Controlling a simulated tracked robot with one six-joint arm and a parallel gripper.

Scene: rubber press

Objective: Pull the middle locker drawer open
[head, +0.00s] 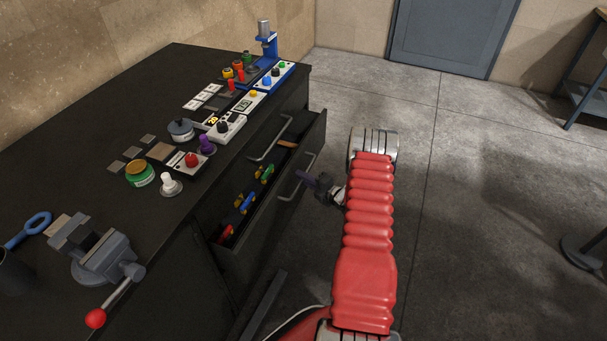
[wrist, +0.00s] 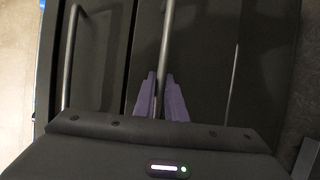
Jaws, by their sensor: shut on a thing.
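The dark middle locker drawer (head: 268,222) stands pulled out from the bench in the head view, its inside showing. Its grey bar handle (head: 299,174) is on the drawer's front. My gripper (head: 306,180) meets this handle from the right, with its purple fingers on the bar. In the wrist view, the two purple fingers of my gripper (wrist: 160,98) are shut on the upright-looking handle bar (wrist: 166,45), one on each side. Part of the bar is hidden by the fingers and gripper body.
Coloured tools (head: 246,202) lie in the open drawer. Another bar handle (head: 270,142) is on the closed front behind it. The bench top (head: 110,90) holds a vise (head: 92,250), buttons and a blue press (head: 267,42). Clear concrete floor (head: 450,190) lies to the right.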

